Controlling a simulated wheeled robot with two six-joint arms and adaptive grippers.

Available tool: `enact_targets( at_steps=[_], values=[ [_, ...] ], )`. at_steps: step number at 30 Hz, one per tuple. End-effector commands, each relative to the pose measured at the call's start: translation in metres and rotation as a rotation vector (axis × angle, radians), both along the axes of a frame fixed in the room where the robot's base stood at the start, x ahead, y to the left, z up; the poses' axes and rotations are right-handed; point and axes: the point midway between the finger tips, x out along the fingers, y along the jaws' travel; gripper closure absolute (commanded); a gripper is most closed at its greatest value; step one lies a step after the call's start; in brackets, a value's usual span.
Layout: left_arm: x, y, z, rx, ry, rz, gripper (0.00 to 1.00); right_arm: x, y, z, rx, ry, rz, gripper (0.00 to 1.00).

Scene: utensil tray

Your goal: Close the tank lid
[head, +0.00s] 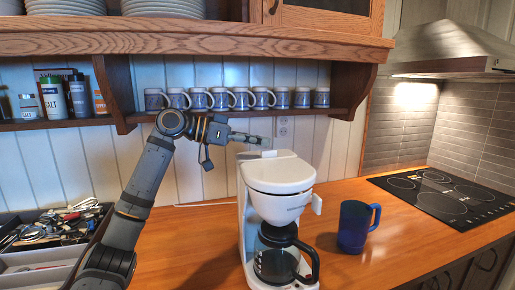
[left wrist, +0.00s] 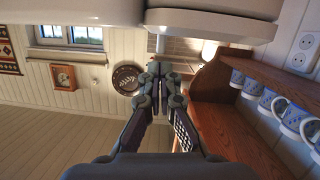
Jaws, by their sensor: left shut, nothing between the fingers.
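The white coffee maker (head: 279,177) stands upright on the counter, with a glass pot (head: 276,255) in its lower part. A pale flat piece that looks like the tank lid (head: 257,154) shows at its back top; I cannot tell how far open it is. My left gripper (head: 266,142) is just above and behind the machine's top, fingers pointing right. In the left wrist view the gripper (left wrist: 159,69) is shut and empty, below white parts of the machine (left wrist: 205,25). I cannot tell whether it touches them. My right gripper is not in view.
A blue mug (head: 354,227) stands right of the machine, before the stove top (head: 440,193). A shelf (head: 235,113) with several mugs hangs behind the gripper. A utensil tray (head: 20,260) is at the left. The counter between tray and machine is clear.

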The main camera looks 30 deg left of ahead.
Motion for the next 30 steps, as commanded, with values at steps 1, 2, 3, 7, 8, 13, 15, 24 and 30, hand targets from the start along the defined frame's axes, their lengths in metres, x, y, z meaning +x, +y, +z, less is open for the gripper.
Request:
enact_targets(
  at_steps=[1, 2, 3, 7, 8, 13, 15, 24, 30],
  values=[
    [-0.001, -0.001, -0.005, 0.017, -0.018, 0.0, 1.0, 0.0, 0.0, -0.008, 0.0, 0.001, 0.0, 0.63],
    [-0.002, -0.002, -0.006, 0.028, -0.027, 0.0, 1.0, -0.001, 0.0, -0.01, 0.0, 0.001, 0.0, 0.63],
    [-0.002, -0.002, -0.007, 0.042, -0.04, 0.0, 1.0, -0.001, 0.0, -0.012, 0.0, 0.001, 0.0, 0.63],
    [-0.004, -0.004, -0.008, 0.074, -0.069, 0.0, 1.0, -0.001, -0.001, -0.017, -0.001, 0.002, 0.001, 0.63],
    [-0.004, -0.004, -0.009, 0.079, -0.074, 0.001, 1.0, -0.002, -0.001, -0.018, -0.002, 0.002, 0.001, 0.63],
    [-0.005, -0.005, -0.009, 0.099, -0.093, 0.0, 1.0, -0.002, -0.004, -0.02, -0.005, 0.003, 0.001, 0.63],
    [-0.005, -0.005, -0.009, 0.102, -0.096, 0.0, 1.0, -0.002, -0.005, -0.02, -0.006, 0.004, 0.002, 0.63],
    [-0.005, -0.005, -0.009, 0.103, -0.097, 0.001, 1.0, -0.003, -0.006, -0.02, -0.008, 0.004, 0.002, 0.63],
    [-0.005, -0.006, -0.008, 0.103, -0.097, 0.0, 1.0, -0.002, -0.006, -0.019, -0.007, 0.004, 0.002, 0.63]
  ],
)
